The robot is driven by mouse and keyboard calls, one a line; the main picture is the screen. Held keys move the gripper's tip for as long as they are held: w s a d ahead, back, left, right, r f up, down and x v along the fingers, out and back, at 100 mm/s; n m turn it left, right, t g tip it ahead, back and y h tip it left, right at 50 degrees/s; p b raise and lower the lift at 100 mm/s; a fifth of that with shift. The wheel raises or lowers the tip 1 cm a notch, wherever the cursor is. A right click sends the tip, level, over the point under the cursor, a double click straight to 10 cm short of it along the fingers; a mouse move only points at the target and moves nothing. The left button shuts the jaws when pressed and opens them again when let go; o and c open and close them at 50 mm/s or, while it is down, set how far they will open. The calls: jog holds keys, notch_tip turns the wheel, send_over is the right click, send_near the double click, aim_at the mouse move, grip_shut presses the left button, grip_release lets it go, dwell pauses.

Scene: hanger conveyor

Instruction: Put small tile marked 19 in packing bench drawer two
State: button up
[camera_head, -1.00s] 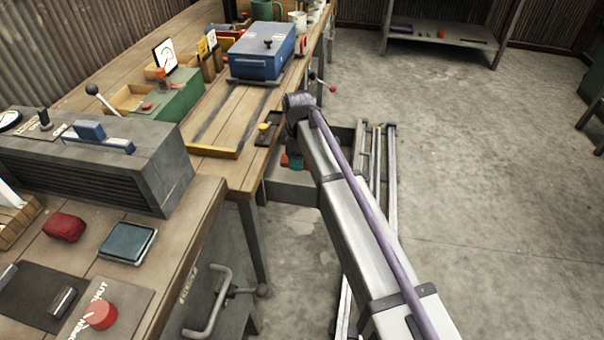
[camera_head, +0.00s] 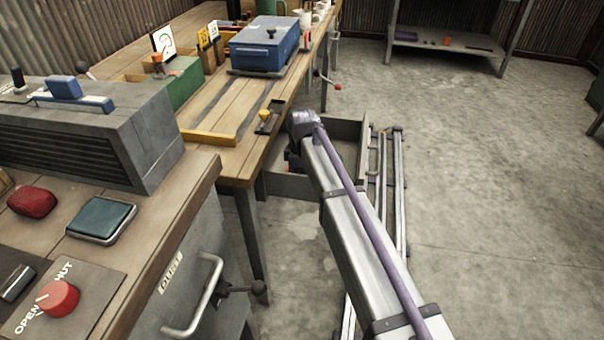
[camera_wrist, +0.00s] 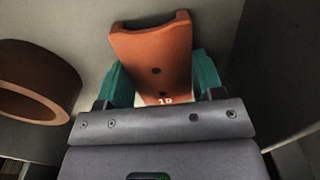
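The small tile marked 19 (camera_wrist: 155,62) is a curved terracotta piece with two dark holes and a pale number label. It sits between the teal fingers of my gripper (camera_wrist: 160,85) in the wrist view, with a finger against each side. An open grey drawer (camera_head: 346,131) sticks out from under the wooden bench in the head view. My arm's end reaches down into it, and my arm hides most of the gripper and tile there. No drawer number is readable. Grey surfaces surround the tile in the wrist view; I cannot tell whether it touches the drawer floor.
A ring-shaped terracotta piece (camera_wrist: 38,82) lies left of the gripper in the wrist view. The wooden bench (camera_head: 215,110) carries a blue box (camera_head: 262,50) above the drawer. A lever with a red knob (camera_head: 337,86) sticks out beyond it.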

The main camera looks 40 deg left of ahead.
jog(key=o, duration=0.4)
notch_tip(320, 180, up, 12)
jog(key=p, duration=1.2)
jog(key=shift+r, duration=0.15)
jog(key=w+d+m, duration=0.3)
jog(key=d+m, duration=0.2)
jog(key=d, duration=1.1)
jog(key=w+d+m, duration=0.2)
jog(key=d+m, duration=0.4)
jog(key=d, duration=1.1)
jog(key=s+d+m, duration=0.3)
jog(key=d+m, duration=0.1)
jog(key=d, duration=0.5)
jog(key=s+d+m, duration=0.4)
jog(key=d, duration=0.5)
jog(key=s+d+m, duration=0.3)
jog(key=d+m, duration=0.1)
jog(key=d, duration=0.5)
jog(key=shift+s+d, duration=0.15)
jog(key=shift+s, duration=0.1)
